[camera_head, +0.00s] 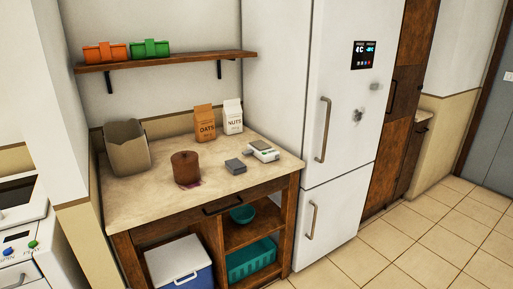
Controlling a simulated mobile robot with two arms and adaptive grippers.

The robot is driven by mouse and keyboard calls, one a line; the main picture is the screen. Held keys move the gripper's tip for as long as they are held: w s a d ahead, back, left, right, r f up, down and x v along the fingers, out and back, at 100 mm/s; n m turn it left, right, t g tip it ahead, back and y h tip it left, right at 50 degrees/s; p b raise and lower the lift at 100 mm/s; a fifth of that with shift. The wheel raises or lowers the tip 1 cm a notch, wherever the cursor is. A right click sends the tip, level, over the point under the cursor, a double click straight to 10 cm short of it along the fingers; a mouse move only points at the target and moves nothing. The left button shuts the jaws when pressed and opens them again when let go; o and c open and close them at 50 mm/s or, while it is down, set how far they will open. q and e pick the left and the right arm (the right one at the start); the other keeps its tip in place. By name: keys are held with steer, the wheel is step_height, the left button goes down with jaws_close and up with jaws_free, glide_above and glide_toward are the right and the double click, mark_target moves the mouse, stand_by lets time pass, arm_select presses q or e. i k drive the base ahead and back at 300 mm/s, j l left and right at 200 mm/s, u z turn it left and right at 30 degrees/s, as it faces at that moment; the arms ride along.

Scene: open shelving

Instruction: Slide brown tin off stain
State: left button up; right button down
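The brown tin (186,168) is a round lidded canister with a small knob on top. It stands upright on the table's pale top (136,205), left of the middle. A dark pinkish stain (193,186) shows at its front lower edge. The rest of the stain, if any, is hidden under the tin. Neither of my grippers is in the picture, and nothing touches the tin from above or the sides.
A grey-tan open bin (128,149) stands behind left of the tin. A small grey block (235,166) and a white device (263,151) lie to its right. Oats (205,123) and nuts (233,117) packages stand behind. The tabletop's front left is clear. A shelf (165,61) hangs above.

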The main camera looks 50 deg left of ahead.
mark_target(188, 175)
steer(key=i+u, duration=0.1)
steer(key=i, duration=0.6)
steer(key=i+l+u, duration=0.1)
steer(key=i, duration=0.6)
steer(key=i+l+u, duration=0.1)
steer(key=i, duration=0.6)
steer(key=l, duration=0.1)
